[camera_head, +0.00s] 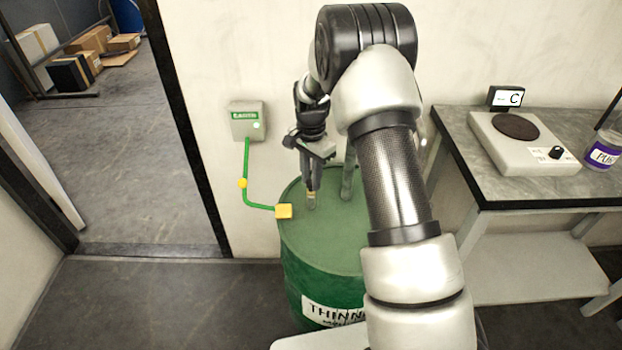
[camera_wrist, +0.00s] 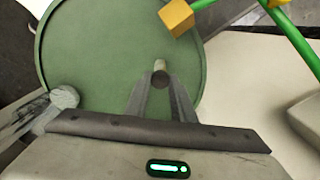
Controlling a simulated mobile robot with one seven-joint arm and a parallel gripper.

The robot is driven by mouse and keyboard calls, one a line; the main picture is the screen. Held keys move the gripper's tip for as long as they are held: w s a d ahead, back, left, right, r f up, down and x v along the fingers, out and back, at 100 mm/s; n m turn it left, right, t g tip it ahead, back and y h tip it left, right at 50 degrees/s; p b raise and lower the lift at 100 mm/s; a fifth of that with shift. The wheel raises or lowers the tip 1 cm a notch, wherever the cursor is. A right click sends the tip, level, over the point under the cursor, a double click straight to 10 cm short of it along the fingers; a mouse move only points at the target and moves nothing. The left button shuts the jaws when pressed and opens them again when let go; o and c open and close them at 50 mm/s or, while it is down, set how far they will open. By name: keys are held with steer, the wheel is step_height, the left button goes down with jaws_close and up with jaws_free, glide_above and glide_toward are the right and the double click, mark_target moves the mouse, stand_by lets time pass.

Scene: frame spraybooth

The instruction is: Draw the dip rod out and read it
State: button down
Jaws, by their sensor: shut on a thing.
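The green drum (camera_head: 325,240) stands against the wall, with a white label that starts "THINN" on its side. My gripper (camera_head: 312,190) points down over the drum's lid, its fingers shut on the dip rod (camera_head: 311,203). Only a short light piece of the rod shows below the fingertips, close to the lid; I cannot tell how much is inside the drum. In the wrist view the rod's round end (camera_wrist: 160,66) sits between the two fingertips (camera_wrist: 162,82), over the green lid (camera_wrist: 90,40). No marks on the rod are readable.
A grey pipe (camera_head: 348,175) rises from the lid beside my gripper. A yellow clamp (camera_head: 284,211) on the rim joins a green cable to a wall box (camera_head: 247,122). A workbench (camera_head: 470,170) at right holds a hotplate-like device (camera_head: 523,143) and a jar (camera_head: 604,150).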

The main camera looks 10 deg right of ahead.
step_height(320, 180, up, 28)
steer(key=p, duration=1.6)
steer(key=c, duration=1.5)
jaws_free()
steer(key=shift+r+p, duration=0.95)
steer(key=shift+r, duration=7.75)
